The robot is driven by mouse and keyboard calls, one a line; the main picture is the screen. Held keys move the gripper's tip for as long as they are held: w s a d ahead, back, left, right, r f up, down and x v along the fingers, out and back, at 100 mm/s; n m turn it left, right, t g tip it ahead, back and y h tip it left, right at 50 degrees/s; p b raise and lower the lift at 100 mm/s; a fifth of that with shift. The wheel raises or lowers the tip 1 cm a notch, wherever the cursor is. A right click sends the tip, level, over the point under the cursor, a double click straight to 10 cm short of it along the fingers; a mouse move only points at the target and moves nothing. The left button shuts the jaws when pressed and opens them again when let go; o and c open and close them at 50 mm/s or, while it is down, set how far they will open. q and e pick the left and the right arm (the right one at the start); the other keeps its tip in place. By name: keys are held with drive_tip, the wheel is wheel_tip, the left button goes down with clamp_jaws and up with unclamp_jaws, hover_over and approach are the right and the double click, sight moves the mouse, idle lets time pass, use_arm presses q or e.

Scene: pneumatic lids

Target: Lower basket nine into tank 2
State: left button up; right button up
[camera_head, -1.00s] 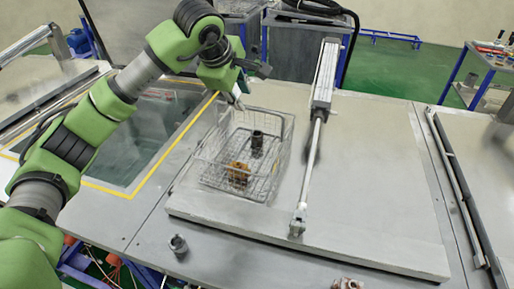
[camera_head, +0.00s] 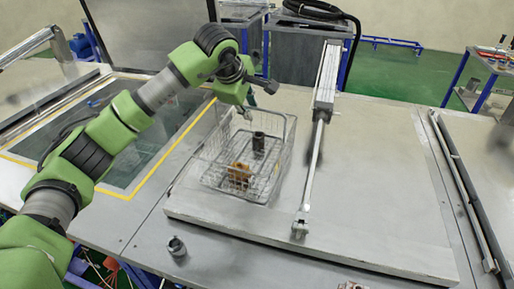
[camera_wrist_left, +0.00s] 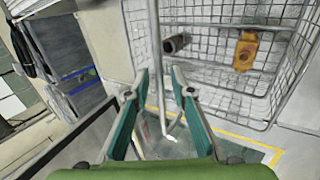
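The wire basket (camera_head: 208,176) stands on a flat grey lid (camera_head: 372,240). A dark cylindrical part (camera_head: 258,143) and an orange-brown part (camera_head: 239,172) lie in it; both also show in the left wrist view, the dark one (camera_wrist_left: 177,43) and the orange one (camera_wrist_left: 246,50). My left gripper (camera_head: 246,112) is at the basket's far-left rim. In the left wrist view its fingers (camera_wrist_left: 161,80) are apart, with a basket wire running between them. An open tank (camera_head: 110,150) with a yellow border lies left of the basket. No tank or basket number is legible. My right gripper is out of view.
A pneumatic cylinder with a long rod (camera_head: 315,150) runs along the lid just right of the basket. A raised lid (camera_head: 150,30) stands behind the open tank. A small metal fitting (camera_head: 176,246) sits on the front deck. The lid's right side is clear.

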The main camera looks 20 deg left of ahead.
use_arm(q)
clamp_jaws()
drive_tip(key=shift+w+r, duration=0.1)
drive_tip(key=shift+r, duration=0.2)
drive_tip(key=shift+w+r, duration=0.1)
drive_tip(key=shift+r, duration=0.1)
drive_tip(key=shift+r+p, duration=0.85)
drive_tip(key=shift+r, duration=0.35)
